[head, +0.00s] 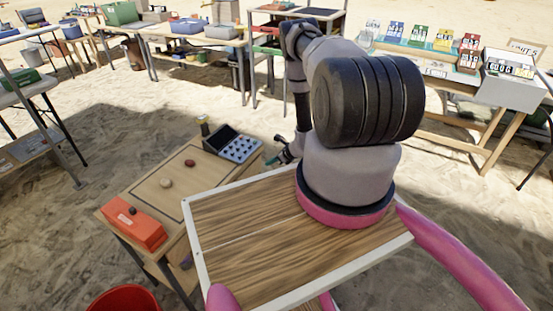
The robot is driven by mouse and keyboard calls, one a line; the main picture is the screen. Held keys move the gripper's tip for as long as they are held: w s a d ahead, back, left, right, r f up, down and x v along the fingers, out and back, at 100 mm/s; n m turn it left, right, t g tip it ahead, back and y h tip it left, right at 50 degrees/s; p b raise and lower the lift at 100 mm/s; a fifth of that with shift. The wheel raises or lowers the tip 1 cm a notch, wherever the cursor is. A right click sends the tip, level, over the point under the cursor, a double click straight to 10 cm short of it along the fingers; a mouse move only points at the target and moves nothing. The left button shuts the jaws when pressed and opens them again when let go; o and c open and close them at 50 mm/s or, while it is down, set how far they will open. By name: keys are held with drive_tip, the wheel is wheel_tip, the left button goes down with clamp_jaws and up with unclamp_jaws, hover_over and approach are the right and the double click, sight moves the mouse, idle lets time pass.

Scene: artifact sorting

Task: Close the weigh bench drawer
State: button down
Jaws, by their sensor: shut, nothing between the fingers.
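The small wooden bench (145,195) at left centre, likely the weigh bench, carries an orange box-like device (133,227) with a black knob. My gripper (277,159) is shut and empty, low beyond the bench's right far corner, close to the dark keypad unit (236,146). It is small and partly hidden by my arm, and I cannot tell whether it touches anything. I cannot make out the drawer; the bench's right side is largely hidden by my own wooden deck, so its position does not show.
A reddish stone (190,163) and a pale stone (166,183) lie on the bench top. A red bucket (122,300) stands at the front. Tables with bins (190,27) and a card-display table (440,70) stand behind. Open sand lies between.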

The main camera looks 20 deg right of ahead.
sight(255, 163)
drive_tip(key=w+a, duration=0.1)
drive_tip(key=w, duration=0.1)
drive_tip(key=w+a+f, duration=0.1)
drive_tip(key=shift+w+a+f, duration=0.15)
drive_tip(key=shift+w+a, duration=0.4)
drive_tip(key=shift+w, duration=0.05)
drive_tip(key=shift+w+a, duration=0.1)
